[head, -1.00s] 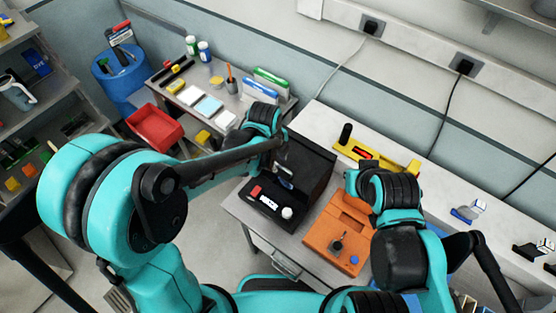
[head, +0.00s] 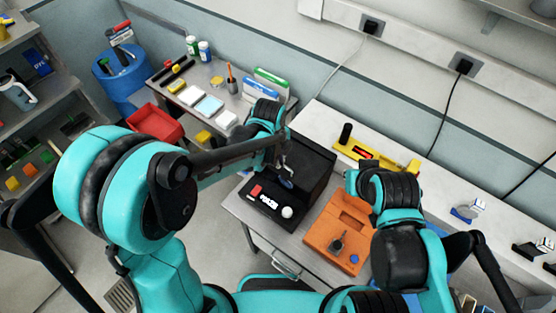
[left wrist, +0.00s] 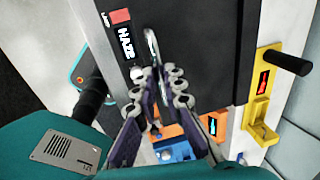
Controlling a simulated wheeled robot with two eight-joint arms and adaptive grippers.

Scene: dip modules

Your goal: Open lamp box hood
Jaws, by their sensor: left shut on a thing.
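The black lamp box (head: 312,168) stands on the grey bench in the middle of the head view. Its low front panel has a red switch, a white label and a white knob (head: 287,212). My left gripper (head: 286,172) is at the front of the box, partly hidden by its own wrist. In the left wrist view the gripper (left wrist: 160,80) is shut on a curved metal handle (left wrist: 152,45) on the dark hood (left wrist: 195,40). The hood looks down; any gap under it is hard to see. My right gripper is not in view.
An orange fixture (head: 338,236) sits right of the box. A yellow fixture with a black post (head: 375,157) stands behind it. A side table (head: 215,112) with bottles and pads is at the upper left, with a red bin (head: 155,123) beside it.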

